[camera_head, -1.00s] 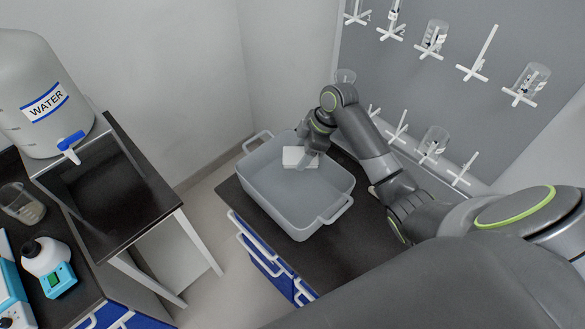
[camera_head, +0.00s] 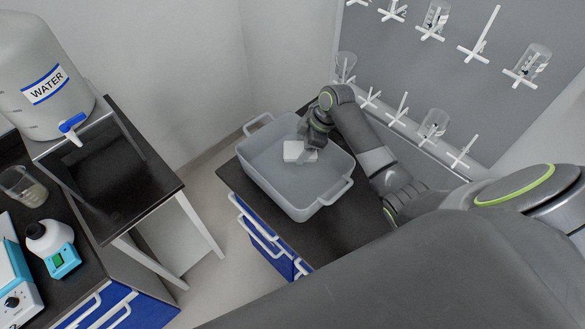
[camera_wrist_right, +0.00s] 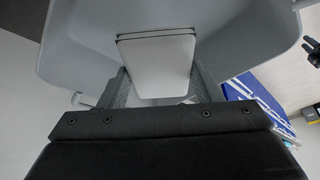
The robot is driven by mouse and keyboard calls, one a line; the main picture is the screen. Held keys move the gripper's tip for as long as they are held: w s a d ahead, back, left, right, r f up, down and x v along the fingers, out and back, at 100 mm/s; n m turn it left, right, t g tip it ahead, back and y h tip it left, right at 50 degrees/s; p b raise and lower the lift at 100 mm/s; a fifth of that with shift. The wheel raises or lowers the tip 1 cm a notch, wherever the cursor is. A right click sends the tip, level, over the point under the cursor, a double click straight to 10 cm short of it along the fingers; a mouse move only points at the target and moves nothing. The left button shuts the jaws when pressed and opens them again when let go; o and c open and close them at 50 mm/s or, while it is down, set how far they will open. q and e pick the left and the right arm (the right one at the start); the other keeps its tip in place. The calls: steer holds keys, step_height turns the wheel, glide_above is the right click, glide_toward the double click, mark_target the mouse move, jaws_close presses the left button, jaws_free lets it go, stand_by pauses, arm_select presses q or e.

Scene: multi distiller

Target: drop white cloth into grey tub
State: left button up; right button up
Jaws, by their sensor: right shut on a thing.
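The grey tub (camera_head: 290,190) stands on a dark counter top, with a handle at each end. The white cloth (camera_head: 296,151) is a folded block over the tub's far right part; it also shows in the right wrist view (camera_wrist_right: 160,62). My right gripper (camera_head: 310,152) is shut on the cloth, reaching in over the tub's back right wall. In the right wrist view its fingers (camera_wrist_right: 160,88) flank the cloth, and the grey tub (camera_wrist_right: 80,50) lies behind it. I cannot tell whether the cloth touches the tub floor. My left gripper is not in view.
A water container (camera_head: 45,85) with a blue tap stands on a dark stand at the left. A beaker (camera_head: 22,186) and a white flask on a blue device (camera_head: 50,245) are below it. A wall rack with pegs and glassware (camera_head: 460,50) is behind my right arm.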

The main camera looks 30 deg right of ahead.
steer(key=o, duration=1)
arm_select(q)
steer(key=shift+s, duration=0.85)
arm_select(e)
steer(key=shift+o, duration=0.2)
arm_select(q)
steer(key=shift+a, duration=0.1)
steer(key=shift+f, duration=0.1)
arm_select(e)
steer(key=shift+d, duration=0.1)
steer(key=shift+d+r, duration=0.1)
steer(key=shift+r, duration=0.2)
arm_select(q)
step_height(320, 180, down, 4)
steer(key=b, duration=0.4)
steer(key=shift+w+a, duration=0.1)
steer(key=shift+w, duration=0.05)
arm_select(e)
steer(key=v, duration=1.6)
steer(key=shift+r, duration=0.35)
steer(key=shift+s+d, duration=0.1)
steer(key=shift+d, duration=0.05)
